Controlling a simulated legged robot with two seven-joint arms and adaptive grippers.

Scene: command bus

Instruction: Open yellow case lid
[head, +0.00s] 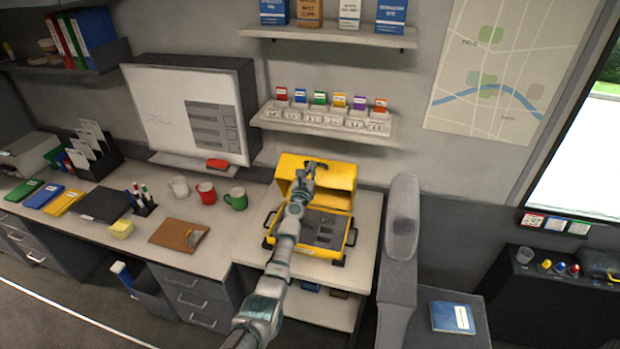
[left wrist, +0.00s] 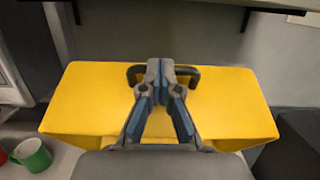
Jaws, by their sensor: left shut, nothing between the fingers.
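The yellow case (head: 342,246) stands on the counter with its lid (head: 340,180) raised and leaning back toward the wall. Its grey inside with dark slots shows in the head view. In the left wrist view the yellow lid (left wrist: 90,95) fills the middle, with a dark handle (left wrist: 192,74) at its far edge. My left gripper (head: 312,166) is in front of the raised lid, near its upper edge. In the left wrist view the gripper (left wrist: 160,70) is shut and empty, its fingertips overlapping the handle in the picture; I cannot tell whether they touch. My right gripper is not in view.
A green mug (head: 237,199) and a red mug (head: 206,193) stand left of the case. A clipboard (head: 179,234) lies further left. A shelf with coloured cards (head: 325,119) hangs above the lid. A grey seat back (head: 400,235) rises close on the right.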

